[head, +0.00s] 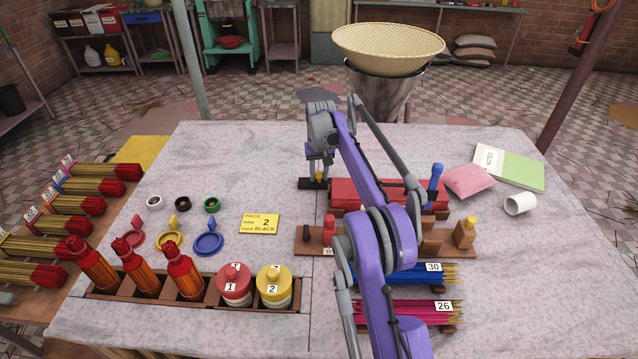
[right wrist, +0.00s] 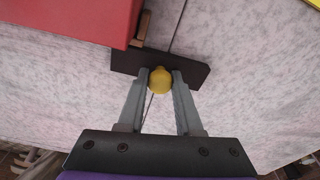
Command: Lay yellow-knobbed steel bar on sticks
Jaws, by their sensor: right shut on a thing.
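The yellow-knobbed bar is a dark flat bar (head: 307,184) at the far side of the table, beside the left end of the red block. My right gripper (head: 319,178) is shut on its yellow knob. In the right wrist view, the yellow knob (right wrist: 160,80) sits between the fingertips, with the dark bar (right wrist: 195,73) across beyond it. I cannot tell whether the bar touches the table. A blue stick bundle (head: 415,274) marked 30 and a pink one (head: 400,311) marked 26 lie nearer, partly hidden by my right arm. My left gripper is out of view.
A red block (head: 345,193) is beside the bar. A wooden rack (head: 309,240) with red, blue and yellow-topped pieces lies nearer. A tray (head: 210,303) holds bottles and jars at front left. A white cup (head: 520,204) and pink packet (head: 468,181) lie right. The table's back left is clear.

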